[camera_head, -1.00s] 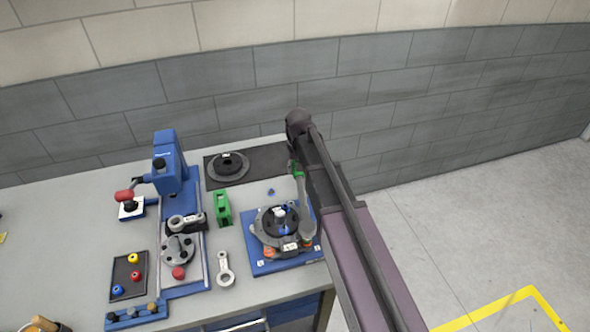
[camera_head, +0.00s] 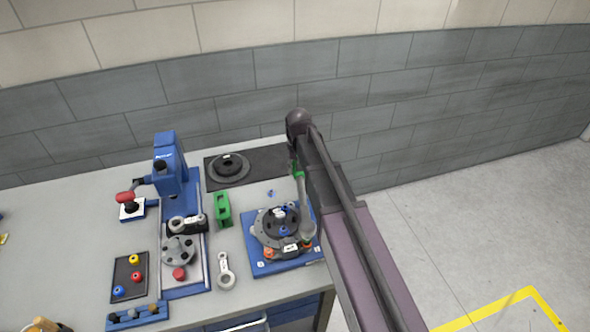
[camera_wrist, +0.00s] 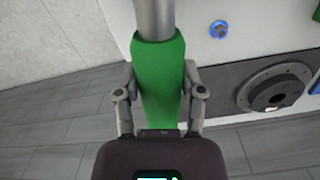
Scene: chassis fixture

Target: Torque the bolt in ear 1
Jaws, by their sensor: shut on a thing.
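My gripper (camera_wrist: 160,105) is shut on the green handle (camera_wrist: 160,75) of a wrench, with one finger on each side. The wrench's grey shaft (camera_head: 304,205) shows in the head view, running down to the right side of the round dark chassis part (camera_head: 264,229) in its fixture. The wrench head lies over or beside the ear there; I cannot tell whether it sits on a bolt. The fixture has a blue base plate (camera_head: 262,264). Ear numbers are too small to read, and my arm hides part of the right side.
A small blue piece (camera_head: 271,193) lies behind the fixture. A dark mat (camera_head: 268,160) holds a black flanged disc (camera_head: 229,168). A green block (camera_head: 222,210), a grey link (camera_head: 225,270) and a blue press (camera_head: 168,165) stand left. Open floor is at right.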

